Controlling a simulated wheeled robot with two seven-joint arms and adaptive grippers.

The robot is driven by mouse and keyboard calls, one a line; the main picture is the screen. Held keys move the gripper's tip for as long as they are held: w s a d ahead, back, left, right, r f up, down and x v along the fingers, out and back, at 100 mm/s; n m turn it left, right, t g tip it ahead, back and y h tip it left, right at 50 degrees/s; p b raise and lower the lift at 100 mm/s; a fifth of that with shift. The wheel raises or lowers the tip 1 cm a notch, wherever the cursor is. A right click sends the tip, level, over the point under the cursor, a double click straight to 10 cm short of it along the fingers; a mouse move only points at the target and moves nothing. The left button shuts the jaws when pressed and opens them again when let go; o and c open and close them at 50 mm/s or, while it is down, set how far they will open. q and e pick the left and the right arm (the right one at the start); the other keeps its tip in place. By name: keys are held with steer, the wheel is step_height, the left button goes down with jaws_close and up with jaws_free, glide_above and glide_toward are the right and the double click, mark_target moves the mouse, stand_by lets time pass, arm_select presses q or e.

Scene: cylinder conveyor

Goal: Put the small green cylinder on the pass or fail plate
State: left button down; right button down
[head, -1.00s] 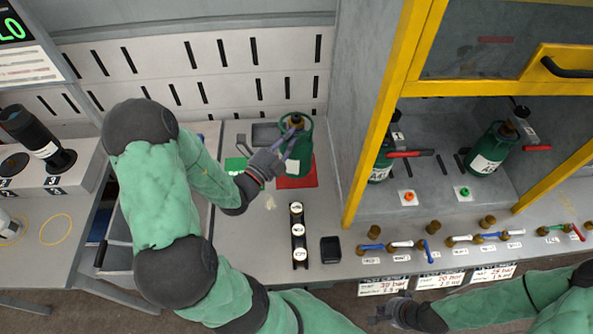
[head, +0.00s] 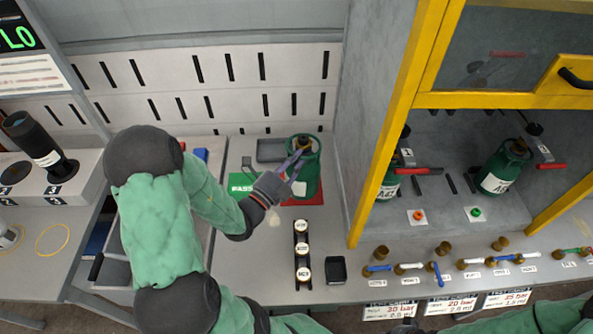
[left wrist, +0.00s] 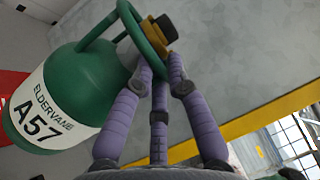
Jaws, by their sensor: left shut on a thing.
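The small green cylinder (head: 307,178) is over the red plate (head: 304,201) on the grey bench, roughly upright. I cannot tell whether its base touches the plate. The green plate (head: 240,184), marked PASS, lies just left of it and is partly hidden by my left arm. My left gripper (head: 296,160) is shut on the ring handle at the cylinder's top. In the left wrist view the fingers (left wrist: 158,75) close on that ring beside the brass valve, and the cylinder's label (left wrist: 43,112) reads ELDERVANE A57. My right gripper (head: 405,328) is barely in view at the bottom edge.
A black rack (head: 302,252) with white-topped pieces and a small black tray (head: 336,270) stand in front. A grey tray (head: 272,150) lies behind. The yellow-framed cabinet (head: 395,130) rises to the right, with green cylinders (head: 500,172) inside. Valves line its front ledge.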

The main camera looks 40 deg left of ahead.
arm_select(q)
steer(key=w+a+f+b, duration=0.3)
steer(key=w+a+f, duration=0.1)
steer(key=w+f, duration=0.1)
steer(key=shift+w+a+f, duration=0.2)
steer(key=shift+a+f, duration=0.05)
steer(key=shift+f, duration=0.05)
steer(key=f+b, duration=0.1)
steer(key=f, duration=0.1)
steer(key=f+b, duration=0.1)
steer(key=f, duration=0.1)
steer(key=shift+w+a+b, duration=0.25)
steer(key=shift+b, duration=0.1)
steer(key=c, duration=1.5)
jaws_free()
steer(key=shift+d+f, duration=0.1)
steer(key=shift+f, duration=0.15)
steer(key=shift+o, duration=1.3)
steer(key=shift+s, duration=0.15)
steer(key=s+f+p, duration=0.2)
steer(key=s+p, duration=0.1)
steer(key=s, duration=0.8)
steer(key=shift+s, duration=0.35)
